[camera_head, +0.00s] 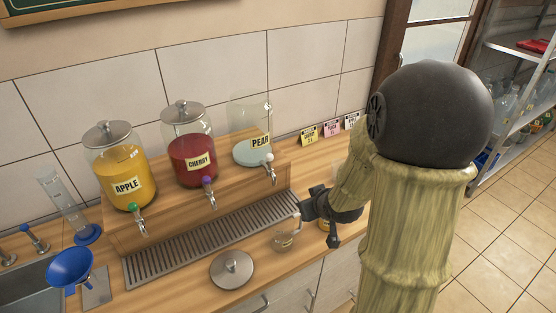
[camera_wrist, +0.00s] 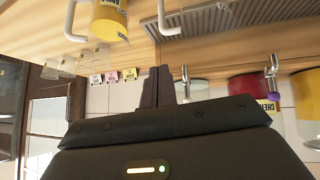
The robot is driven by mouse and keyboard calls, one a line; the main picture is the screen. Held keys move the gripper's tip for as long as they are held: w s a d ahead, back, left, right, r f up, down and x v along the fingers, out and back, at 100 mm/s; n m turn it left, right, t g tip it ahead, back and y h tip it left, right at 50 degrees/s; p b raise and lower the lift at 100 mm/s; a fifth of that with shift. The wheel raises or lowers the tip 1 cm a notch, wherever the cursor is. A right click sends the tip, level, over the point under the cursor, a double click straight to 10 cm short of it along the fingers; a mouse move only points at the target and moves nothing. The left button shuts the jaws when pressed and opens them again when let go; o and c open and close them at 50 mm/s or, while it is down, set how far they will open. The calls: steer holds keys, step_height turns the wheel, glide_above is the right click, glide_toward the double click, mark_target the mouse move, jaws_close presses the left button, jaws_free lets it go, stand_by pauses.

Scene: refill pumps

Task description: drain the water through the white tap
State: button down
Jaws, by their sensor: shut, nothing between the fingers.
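The white tap (camera_head: 270,159) is on the front of the pear jar (camera_head: 252,143), which has no lid and holds pale water at its bottom. The PEAR label sits above the tap. My gripper (camera_head: 305,207) is shut and empty, in front of the jar, right of and lower than the tap, and apart from it. In the wrist view, turned upside down, the shut fingers (camera_wrist: 158,86) are at the middle. The pear jar (camera_wrist: 200,89) is just right of them, with a metal spout (camera_wrist: 185,78) beside it. A clear handled glass (camera_head: 284,241) stands on the counter below.
The apple jar (camera_head: 125,172) and cherry jar (camera_head: 190,150) stand left on the wooden riser. A loose lid (camera_head: 232,269) lies in front of the drip grate (camera_head: 205,240). A yellow mug (camera_wrist: 109,20) is near my gripper. A blue funnel (camera_head: 70,267) lies by the sink.

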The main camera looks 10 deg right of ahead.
mark_target(272, 159)
steer(key=w+r+n+t+y, duration=0.1)
steer(key=t+y, duration=0.1)
steer(key=w+r+n+t+y, duration=0.1)
steer(key=t+y, duration=0.1)
steer(key=w+r+t+y, duration=0.1)
steer(key=w+t+y, duration=0.1)
steer(key=y, duration=0.1)
steer(key=shift+w+d+r+n, duration=0.15)
steer(key=shift+d+n, duration=0.1)
steer(key=shift+n, duration=0.15)
steer(key=p+x, duration=0.2)
steer(key=x, duration=0.5)
steer(key=p+x, duration=0.3)
steer(key=x, duration=0.4)
steer(key=shift+r+p, duration=0.2)
steer(key=shift+p, duration=0.15)
steer(key=shift+d, duration=0.1)
